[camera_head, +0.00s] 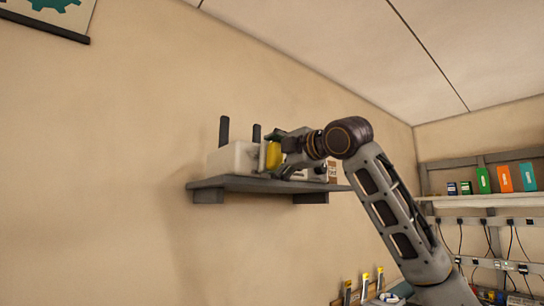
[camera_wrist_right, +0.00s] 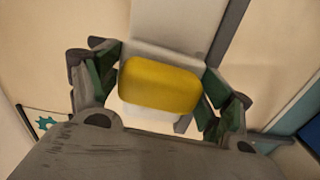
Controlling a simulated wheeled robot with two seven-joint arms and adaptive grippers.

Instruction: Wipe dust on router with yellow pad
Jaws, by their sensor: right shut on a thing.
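The router (camera_head: 233,158) is a pale box with dark upright antennas, standing on a grey wall shelf (camera_head: 240,185). My right gripper (camera_head: 279,156) is at the router's right side, shut on the yellow pad (camera_head: 272,155). In the right wrist view the yellow pad (camera_wrist_right: 160,84) sits between the two fingers (camera_wrist_right: 160,88), with a pale surface behind it. The pad is close to the router; whether it touches cannot be told. Dust cannot be made out. My left gripper is not in view.
Small items (camera_head: 332,172) stand on the shelf's right end, partly behind my gripper. At the right, a wall rack (camera_head: 480,202) holds coloured boxes, with cables hanging below.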

